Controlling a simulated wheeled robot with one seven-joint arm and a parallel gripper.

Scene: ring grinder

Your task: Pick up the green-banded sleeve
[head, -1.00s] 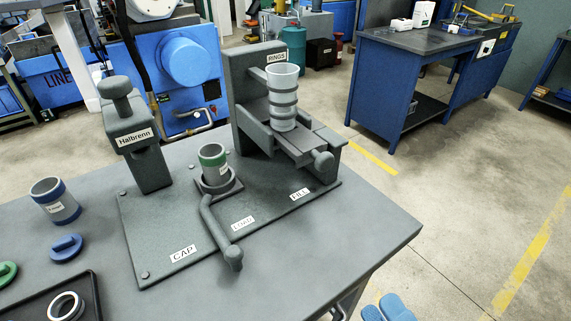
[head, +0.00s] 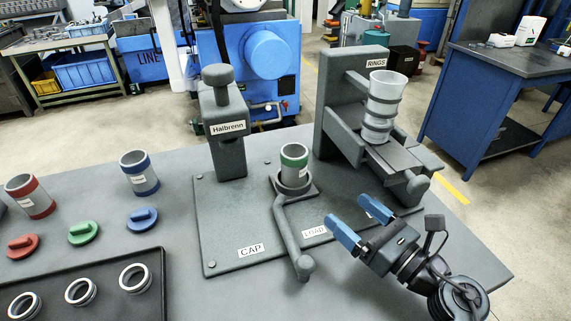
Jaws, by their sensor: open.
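The green-banded sleeve (head: 294,166) stands upright in the round holder of the grinder's load station, its green band near the top. The crank lever (head: 291,240) of that station points toward the front. My gripper (head: 362,222) has blue fingertips and is open and empty. It is at the right front of the base plate, to the right of the sleeve and apart from it, near the LOAD label (head: 314,233).
The ring stack (head: 384,108) stands behind right. A red-banded sleeve (head: 30,197), a blue-banded sleeve (head: 139,173), colored caps and a black tray (head: 152,290) with rings are at left.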

